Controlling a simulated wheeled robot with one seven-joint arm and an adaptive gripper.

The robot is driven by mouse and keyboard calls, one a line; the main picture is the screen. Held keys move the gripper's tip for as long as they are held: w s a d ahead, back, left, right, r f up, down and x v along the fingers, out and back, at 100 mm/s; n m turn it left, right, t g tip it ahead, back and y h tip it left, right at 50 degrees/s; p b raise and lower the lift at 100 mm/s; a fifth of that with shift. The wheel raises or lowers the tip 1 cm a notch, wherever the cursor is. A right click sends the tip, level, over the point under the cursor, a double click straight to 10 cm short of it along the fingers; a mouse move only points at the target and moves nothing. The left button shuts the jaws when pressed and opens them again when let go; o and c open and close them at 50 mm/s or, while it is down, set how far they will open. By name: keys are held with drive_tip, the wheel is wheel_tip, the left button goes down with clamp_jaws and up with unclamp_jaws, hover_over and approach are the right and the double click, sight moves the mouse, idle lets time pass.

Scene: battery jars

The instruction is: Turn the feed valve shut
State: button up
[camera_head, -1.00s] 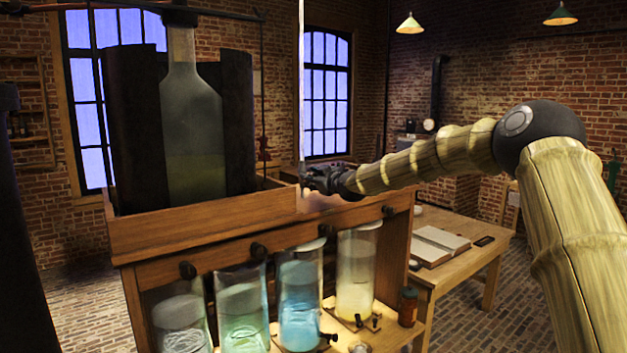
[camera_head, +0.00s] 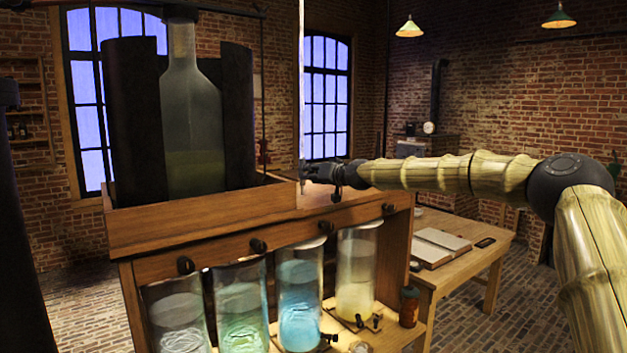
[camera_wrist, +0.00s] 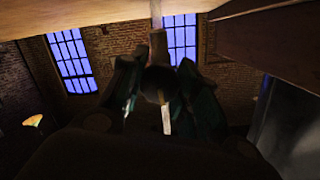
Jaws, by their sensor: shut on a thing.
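My gripper (camera_head: 304,172) is at the foot of a thin pale upright tube (camera_head: 301,90), just above the right end of the wooden cabinet. In the wrist view its dark fingers (camera_wrist: 158,100) are closed around a dark rounded piece on a brownish stem (camera_wrist: 158,47), which I take to be the feed valve. A pale strip shows below it between the fingers. The fingers hide most of the valve in the head view, and I cannot tell how far it is turned.
A large glass bottle (camera_head: 192,125) stands between dark upright panels on the wooden cabinet (camera_head: 200,225). Several glass jars with liquid, including a blue one (camera_head: 299,300), stand below, under dark knobs. A side table (camera_head: 480,265) with an open book (camera_head: 440,245) is at right.

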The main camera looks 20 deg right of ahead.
drive_tip(key=shift+d+r+m, duration=0.15)
drive_tip(key=shift+r+m, duration=0.1)
drive_tip(key=shift+m, duration=0.25)
drive_tip(key=o, duration=1)
drive_tip(key=shift+f, duration=0.1)
drive_tip(key=shift+o, duration=0.2)
drive_tip(key=shift+f+b, duration=0.1)
drive_tip(key=shift+b, duration=0.2)
drive_tip(key=v, duration=1.2)
drive_tip(key=shift+d, duration=0.2)
drive_tip(key=shift+w, duration=0.1)
